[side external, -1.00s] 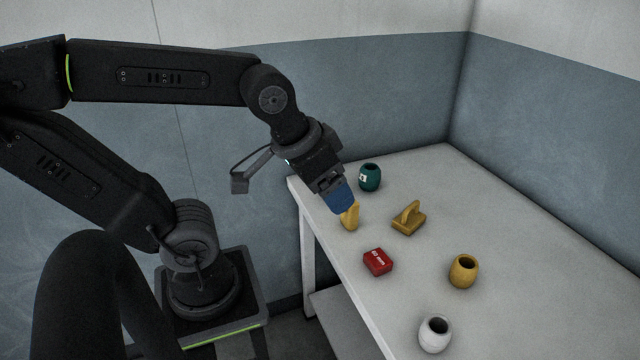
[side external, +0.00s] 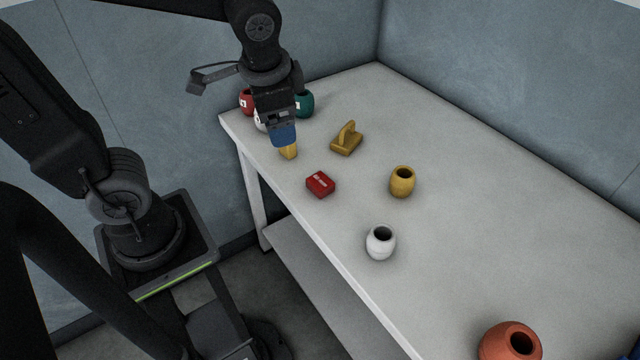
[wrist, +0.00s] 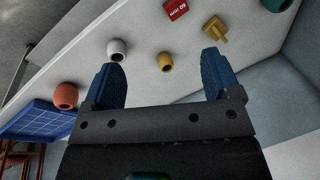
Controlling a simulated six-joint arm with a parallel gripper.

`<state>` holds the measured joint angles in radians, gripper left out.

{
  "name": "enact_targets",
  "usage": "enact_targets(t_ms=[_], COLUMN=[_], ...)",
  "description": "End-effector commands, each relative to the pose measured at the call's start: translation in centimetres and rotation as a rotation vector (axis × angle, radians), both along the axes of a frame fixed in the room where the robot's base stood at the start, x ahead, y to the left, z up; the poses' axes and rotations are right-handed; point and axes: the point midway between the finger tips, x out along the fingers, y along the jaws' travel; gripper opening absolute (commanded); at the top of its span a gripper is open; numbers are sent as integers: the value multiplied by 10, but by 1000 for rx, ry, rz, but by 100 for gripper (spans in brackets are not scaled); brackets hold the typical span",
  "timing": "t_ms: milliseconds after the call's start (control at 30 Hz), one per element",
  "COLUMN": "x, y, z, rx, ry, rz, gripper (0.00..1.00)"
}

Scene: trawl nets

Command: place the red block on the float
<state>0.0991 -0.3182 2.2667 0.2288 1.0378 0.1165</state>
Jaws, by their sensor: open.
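The red block (side external: 320,184), a small flat box with white lettering, lies on the table near its left edge. It also shows at the top of the wrist view (wrist: 176,9). My gripper (side external: 284,141), with blue fingers, is up and left of the block, in front of a small yellow piece (side external: 289,154); I cannot tell whether they touch. In the wrist view the fingers (wrist: 164,82) are spread wide with nothing between them. Nothing in view is marked as the float; several rounded hollow pieces stand on the table, including yellow (side external: 403,182) and white (side external: 380,242) ones.
A yellow piece with an upright fin (side external: 347,139) lies behind the block. Teal (side external: 305,103) and red (side external: 246,100) labelled pots stand near my gripper. An orange pot (side external: 510,343) is at the front; a blue tray (wrist: 30,125) shows in the wrist view. The table's right side is clear.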

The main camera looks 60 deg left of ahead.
Motion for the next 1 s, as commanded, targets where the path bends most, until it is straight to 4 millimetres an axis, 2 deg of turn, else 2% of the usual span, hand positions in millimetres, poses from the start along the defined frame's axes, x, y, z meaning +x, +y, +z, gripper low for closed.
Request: enact_targets(t_ms=[100,367,600,800,900,1000], x=[25,75,112,129,133,134], y=[1,1,-3,-8,-9,-10], z=[-21,-79,-150,-213,-235,-249], rx=[115,366,605,793,862,904], ry=[144,433,690,876,938,977], rz=[-114,-364,-593,-759,-814,-849], gripper=[83,83,83,83,83,83])
